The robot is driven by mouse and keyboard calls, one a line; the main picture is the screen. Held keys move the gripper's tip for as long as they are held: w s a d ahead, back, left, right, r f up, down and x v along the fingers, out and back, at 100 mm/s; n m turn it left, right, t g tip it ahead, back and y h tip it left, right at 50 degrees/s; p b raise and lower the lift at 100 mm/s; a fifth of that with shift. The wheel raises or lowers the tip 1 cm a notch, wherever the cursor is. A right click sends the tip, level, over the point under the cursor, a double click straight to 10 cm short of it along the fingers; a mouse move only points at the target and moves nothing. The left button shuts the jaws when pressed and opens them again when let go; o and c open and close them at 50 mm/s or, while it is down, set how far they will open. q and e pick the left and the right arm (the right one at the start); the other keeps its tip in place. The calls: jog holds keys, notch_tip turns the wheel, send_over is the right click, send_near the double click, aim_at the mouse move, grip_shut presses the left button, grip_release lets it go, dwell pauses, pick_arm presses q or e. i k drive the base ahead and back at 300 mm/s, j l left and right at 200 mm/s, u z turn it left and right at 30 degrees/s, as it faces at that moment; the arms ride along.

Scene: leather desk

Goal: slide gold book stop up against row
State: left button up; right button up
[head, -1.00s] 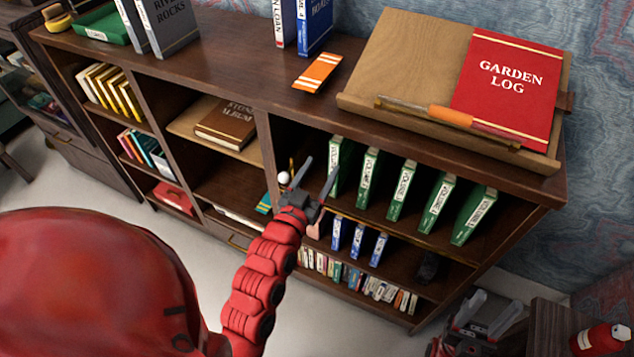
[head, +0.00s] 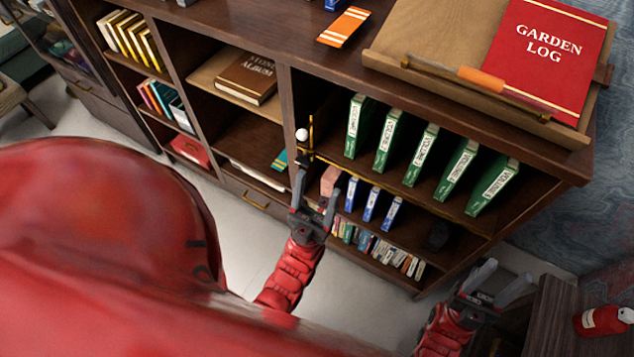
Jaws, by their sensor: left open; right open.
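The gold book stop (head: 311,131) is a thin upright piece at the left end of the upper shelf in the right bay. A white ball (head: 301,134) shows just left of it. The row of green volumes (head: 391,141) stands on the same shelf to the right, with a gap between the stop and the first volume. The volumes are spaced apart. My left gripper (head: 317,184) is open and empty, in front of the shelves and below the stop in the picture. My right gripper (head: 506,277) is open and empty at lower right, away from the bookcase. The stop's base is hard to see.
A pinkish block (head: 330,180) and blue books (head: 370,204) sit on the shelf below, close to my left gripper. The bookcase's top holds a sloped stand with a red Garden Log (head: 548,58).

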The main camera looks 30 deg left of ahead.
aim_at(325, 113)
jog(key=i+j+z, duration=0.1)
jog(key=z, duration=0.2)
jog(key=i+j+z, duration=0.25)
jog(key=k+l+u, duration=0.1)
jog(key=u, duration=1.4)
